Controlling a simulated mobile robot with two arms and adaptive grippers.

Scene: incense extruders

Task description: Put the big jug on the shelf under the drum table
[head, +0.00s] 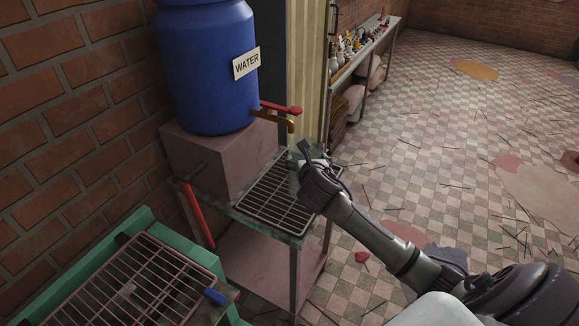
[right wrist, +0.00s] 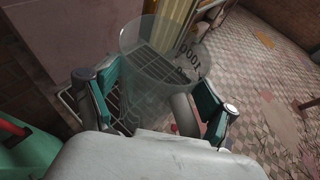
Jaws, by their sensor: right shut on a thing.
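The big jug (right wrist: 158,62) is clear, with dark "1000" marking near its rim; it shows in the right wrist view. My right gripper (right wrist: 160,100) has its green-padded fingers on either side of the jug and is shut on it. In the head view my right gripper (head: 304,163) is at the right edge of the drum table's wire rack (head: 272,202); the jug can hardly be made out there. I cannot tell whether the jug touches the rack. The drum table's lower shelf (head: 262,262) is pinkish and looks empty where visible. My left gripper is out of view.
A blue water drum (head: 207,65) with a brass tap (head: 272,118) and red handle stands on a stone block (head: 220,160) on the table. A green unit with a wire rack (head: 140,285) is at lower left. A bench with bottles (head: 350,50) stands behind. Checkered floor to the right is mostly free.

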